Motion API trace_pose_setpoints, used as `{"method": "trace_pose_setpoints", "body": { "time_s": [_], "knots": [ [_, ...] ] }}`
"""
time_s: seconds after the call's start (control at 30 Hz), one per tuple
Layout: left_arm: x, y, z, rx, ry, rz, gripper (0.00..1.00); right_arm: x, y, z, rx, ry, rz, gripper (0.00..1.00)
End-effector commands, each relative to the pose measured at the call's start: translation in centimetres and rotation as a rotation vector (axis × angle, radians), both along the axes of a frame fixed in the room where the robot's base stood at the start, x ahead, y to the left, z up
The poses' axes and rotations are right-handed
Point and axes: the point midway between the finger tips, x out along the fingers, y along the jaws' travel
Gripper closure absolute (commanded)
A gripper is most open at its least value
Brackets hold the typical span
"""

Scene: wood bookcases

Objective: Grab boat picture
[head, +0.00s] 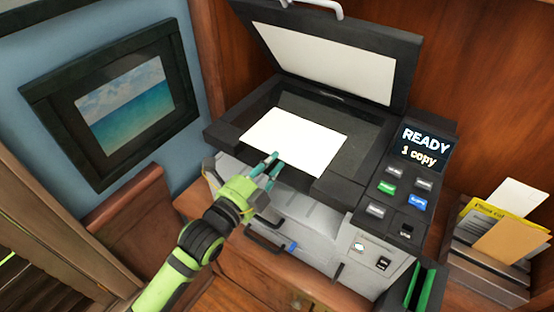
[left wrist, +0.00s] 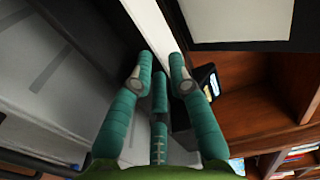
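No boat shows on any picture in view. A white sheet (head: 293,138) lies on the glass of the open copier (head: 335,190), its upper face blank. My left gripper (head: 274,166) is at the sheet's near edge, at the copier's front rim. In the left wrist view, its teal fingers (left wrist: 162,68) stand apart with a gap between the tips. A white strip (left wrist: 158,25), likely the sheet, runs down toward that gap. I cannot tell whether the fingers touch it. My right gripper is not in view.
The copier lid (head: 340,60) stands raised behind the glass. The control panel (head: 400,190) reads "READY 1 copy". A framed seascape (head: 125,105) hangs on the blue wall at left. Papers and a yellow envelope (head: 490,225) stand in a holder at right. Wooden shelving surrounds the copier.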

Motion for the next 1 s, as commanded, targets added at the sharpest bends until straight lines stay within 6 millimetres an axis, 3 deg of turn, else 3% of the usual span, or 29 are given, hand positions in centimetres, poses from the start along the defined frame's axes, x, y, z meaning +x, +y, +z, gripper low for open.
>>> {"method": "trace_pose_setpoints", "body": {
  "time_s": [0.2,0.57,0.67,1.0],
  "knots": [
    [1.5,-1.0,0.1,-0.001,-0.001,0.001,0.81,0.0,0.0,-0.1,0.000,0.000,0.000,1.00],
    [1.7,-1.2,0.1,0.000,0.000,0.001,0.81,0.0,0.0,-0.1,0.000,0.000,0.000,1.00],
    [1.7,-1.2,0.1,0.000,0.000,0.001,0.99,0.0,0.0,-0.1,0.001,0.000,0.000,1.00],
    [1.7,-1.2,0.4,-0.001,-0.001,0.001,1.00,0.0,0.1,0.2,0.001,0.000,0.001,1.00]
  ]
}}
